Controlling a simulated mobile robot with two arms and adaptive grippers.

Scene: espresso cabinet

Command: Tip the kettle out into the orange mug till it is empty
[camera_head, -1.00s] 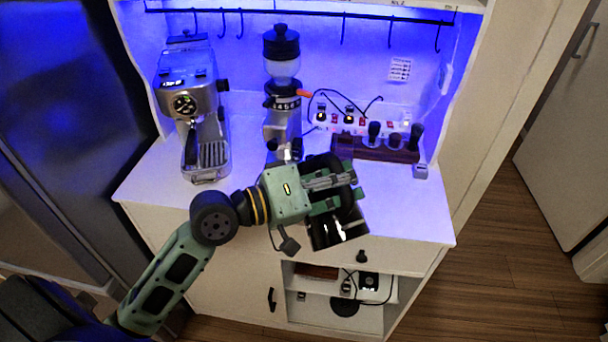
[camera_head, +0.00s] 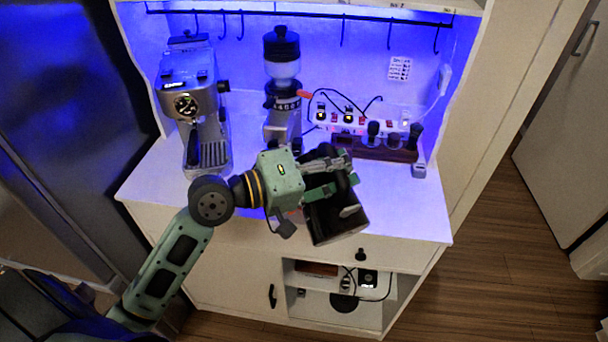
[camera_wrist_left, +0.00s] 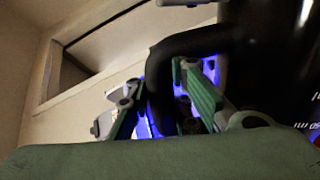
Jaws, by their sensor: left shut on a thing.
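The kettle (camera_head: 335,225) is a dark vessel with a black handle, held tilted over the front part of the counter. My left gripper (camera_head: 328,180) is shut on the handle. In the left wrist view the black handle (camera_wrist_left: 190,45) passes between the fingers, and the glossy dark kettle body (camera_wrist_left: 265,70) fills the upper right. I cannot make out the orange mug for certain; the area under the gripper and kettle is hidden. No stream of liquid can be made out. My right gripper is not in view.
An espresso machine (camera_head: 193,105) stands at the counter's left and a grinder (camera_head: 283,85) at the back middle. A power strip (camera_head: 350,118) with cables and a wooden tool stand (camera_head: 372,150) are at the back right. The white counter (camera_head: 405,210) is clear at right.

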